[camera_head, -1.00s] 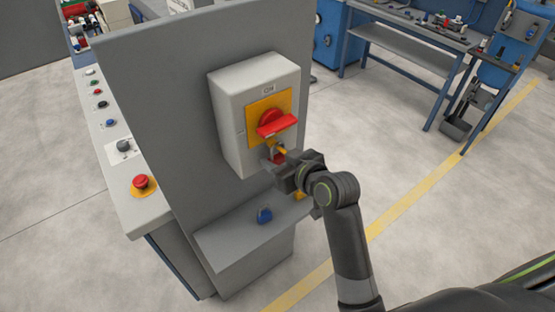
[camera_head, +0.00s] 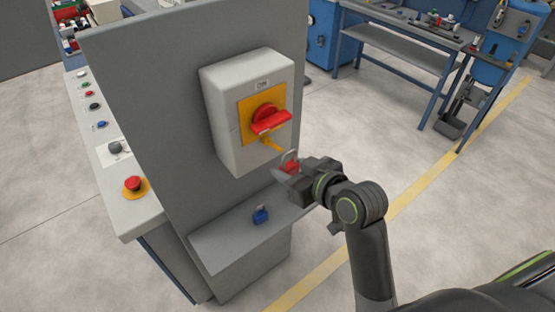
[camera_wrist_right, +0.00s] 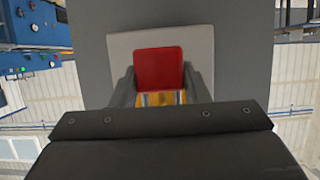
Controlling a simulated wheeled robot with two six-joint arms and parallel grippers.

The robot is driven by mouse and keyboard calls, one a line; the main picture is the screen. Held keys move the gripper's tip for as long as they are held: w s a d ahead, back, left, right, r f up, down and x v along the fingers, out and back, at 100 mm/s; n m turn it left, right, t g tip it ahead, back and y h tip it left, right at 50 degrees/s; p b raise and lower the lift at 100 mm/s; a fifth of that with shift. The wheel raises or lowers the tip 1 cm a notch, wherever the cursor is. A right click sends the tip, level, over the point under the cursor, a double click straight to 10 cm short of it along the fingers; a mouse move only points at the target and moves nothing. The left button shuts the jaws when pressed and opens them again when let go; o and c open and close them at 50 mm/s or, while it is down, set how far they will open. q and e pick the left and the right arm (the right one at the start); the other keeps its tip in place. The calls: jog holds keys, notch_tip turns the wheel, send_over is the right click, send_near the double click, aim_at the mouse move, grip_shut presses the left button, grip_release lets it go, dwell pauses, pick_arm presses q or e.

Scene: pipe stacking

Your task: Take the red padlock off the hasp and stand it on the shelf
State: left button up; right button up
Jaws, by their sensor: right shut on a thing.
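The red padlock (camera_head: 291,168) is in my right gripper (camera_head: 288,173), its silver shackle pointing up, clear of the hasp. In the right wrist view the red padlock (camera_wrist_right: 158,69) sits between the two dark fingers of the right gripper (camera_wrist_right: 160,85). The yellow hasp (camera_head: 271,144) hangs under the red switch handle (camera_head: 268,119) on the grey switch box (camera_head: 222,108), with nothing on it. The grey shelf (camera_head: 233,233) juts out below the box, lower than the gripper. My left gripper is not in view.
A blue padlock (camera_head: 261,215) stands on the shelf near its middle. A grey panel (camera_head: 150,110) rises behind the box. A control desk with a red emergency button (camera_head: 135,184) is at the left. The shelf left of the blue padlock is bare.

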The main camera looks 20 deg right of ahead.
jog(key=s+d+p, duration=0.4)
jog(key=s, duration=0.7)
jog(key=shift+s+f, duration=0.1)
jog(key=shift+f, duration=0.05)
jog(key=shift+s, duration=0.1)
dwell(0.4)
jog(key=s+d+p, duration=0.2)
jog(key=s, duration=0.5)
jog(key=shift+d, duration=0.3)
dwell(0.7)
jog(key=shift+w+f, duration=0.1)
